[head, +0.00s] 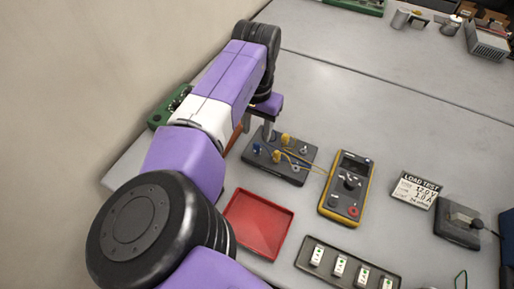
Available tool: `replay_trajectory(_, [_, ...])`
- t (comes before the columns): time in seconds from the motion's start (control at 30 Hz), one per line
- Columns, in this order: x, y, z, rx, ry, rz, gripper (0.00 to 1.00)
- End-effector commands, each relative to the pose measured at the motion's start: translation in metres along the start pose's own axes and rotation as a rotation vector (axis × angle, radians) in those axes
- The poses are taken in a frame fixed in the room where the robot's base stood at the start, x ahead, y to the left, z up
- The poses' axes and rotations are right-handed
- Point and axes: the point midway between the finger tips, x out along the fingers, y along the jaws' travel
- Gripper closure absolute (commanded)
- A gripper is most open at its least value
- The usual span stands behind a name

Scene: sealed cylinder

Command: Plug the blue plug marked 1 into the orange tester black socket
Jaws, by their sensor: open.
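The orange tester (325,207) lies on the table right of centre, with a dark dial and a red spot near its lower end. I cannot clearly make out its black socket. A black panel (293,176) lies to its left and carries a blue plug (257,148) and yellow plugs (286,139). The number on the blue plug is too small to read. Thin leads run from the panel toward the tester. My gripper (268,133) is open, pointing down at the panel's back left edge, just above and right of the blue plug. Its fingers are partly hidden.
A red tray (258,222) is in front of the panel. A dark strip with white modules (330,268) lies at the front. A load test card (416,190) and a dark box (457,222) are at right. A wall is at left. The table behind the tester is clear.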

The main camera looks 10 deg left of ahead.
Motion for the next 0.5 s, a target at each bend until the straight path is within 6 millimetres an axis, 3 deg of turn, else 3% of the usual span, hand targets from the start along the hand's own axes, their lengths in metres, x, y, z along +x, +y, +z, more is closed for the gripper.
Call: replay_trajectory(0.5, [0.067,0.000,0.000,-0.001,0.000,0.001,0.56])
